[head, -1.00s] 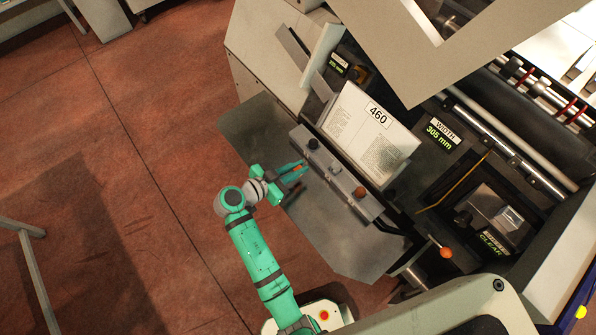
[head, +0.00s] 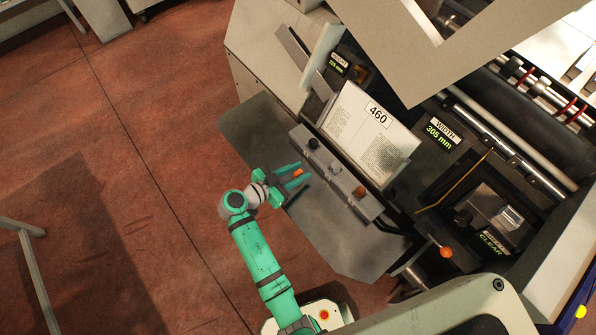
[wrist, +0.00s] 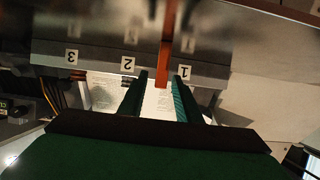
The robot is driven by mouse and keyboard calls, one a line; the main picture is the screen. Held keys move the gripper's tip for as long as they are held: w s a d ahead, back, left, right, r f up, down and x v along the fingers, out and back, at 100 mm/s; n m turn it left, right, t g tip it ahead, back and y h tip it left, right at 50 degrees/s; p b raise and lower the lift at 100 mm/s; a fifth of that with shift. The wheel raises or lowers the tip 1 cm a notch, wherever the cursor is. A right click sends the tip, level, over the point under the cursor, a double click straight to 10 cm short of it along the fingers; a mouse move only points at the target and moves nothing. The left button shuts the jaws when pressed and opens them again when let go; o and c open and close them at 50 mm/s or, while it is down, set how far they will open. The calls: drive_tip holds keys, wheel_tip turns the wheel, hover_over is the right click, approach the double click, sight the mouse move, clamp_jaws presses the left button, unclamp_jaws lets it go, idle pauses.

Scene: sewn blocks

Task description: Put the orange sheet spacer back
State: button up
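The orange sheet spacer (wrist: 166,42) is a narrow upright strip in the wrist view, in front of a metal bar (wrist: 210,70) with the labels 1, 2 and 3, between labels 2 and 1. In the head view only a small orange patch (head: 298,173) of it shows. My gripper (head: 297,175) has one finger on each side of the strip. In the wrist view my gripper (wrist: 161,75) is open, with gaps beside the strip, narrower on the right. The strip's far end and what supports it are unclear.
The metal bar with knobs (head: 336,172) runs along a grey tray (head: 345,235) on the machine. White printed paper (head: 368,132) marked 460 stands behind it. An orange-knobbed lever (head: 446,252) sticks out to the right.

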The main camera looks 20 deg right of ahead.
drive_tip(key=shift+r, duration=0.1)
drive_tip(key=shift+a+r, duration=0.15)
drive_tip(key=shift+a, duration=0.1)
drive_tip(key=shift+o, duration=0.4)
drive_tip(key=v, duration=1.1)
approach(306, 171)
drive_tip(key=d, duration=0.2)
drive_tip(key=d+r, duration=0.1)
drive_tip(key=shift+w, duration=0.4)
drive_tip(key=shift+s+x, duration=0.15)
drive_tip(key=shift+x, duration=1.35)
drive_tip(key=shift+s+x, duration=0.1)
drive_tip(key=shift+x, duration=1.35)
drive_tip(key=shift+d, duration=0.1)
clamp_jaws()
